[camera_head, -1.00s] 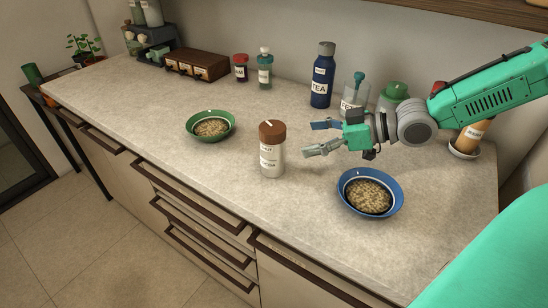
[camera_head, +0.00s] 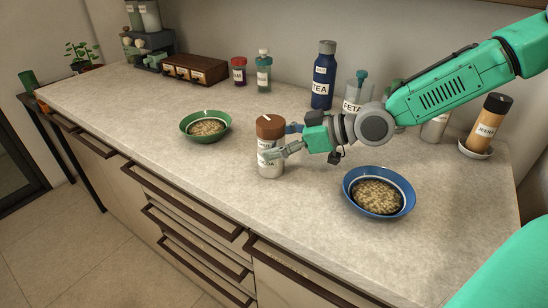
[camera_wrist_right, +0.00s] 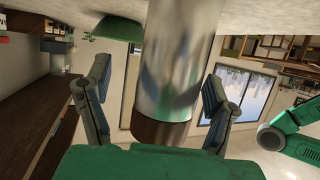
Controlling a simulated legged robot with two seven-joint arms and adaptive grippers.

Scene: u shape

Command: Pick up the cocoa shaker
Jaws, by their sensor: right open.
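The cocoa shaker (camera_head: 270,166), a pale metallic cylinder with a brown lid, stands upright on the counter between the green bowl and the blue bowl. My right gripper (camera_head: 283,141) is open at the shaker's upper part, with one finger in front of it and the other partly hidden behind it. In the right wrist view the shaker (camera_wrist_right: 180,60) appears upside down between the two spread fingers of the gripper (camera_wrist_right: 160,105). I cannot tell whether either finger touches it. My left gripper is out of view.
A green bowl (camera_head: 184,129) is left of the shaker and a blue bowl (camera_head: 404,207) is to its right. A blue tea bottle (camera_head: 323,75) and several jars stand along the wall. The counter front (camera_head: 225,190) is clear.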

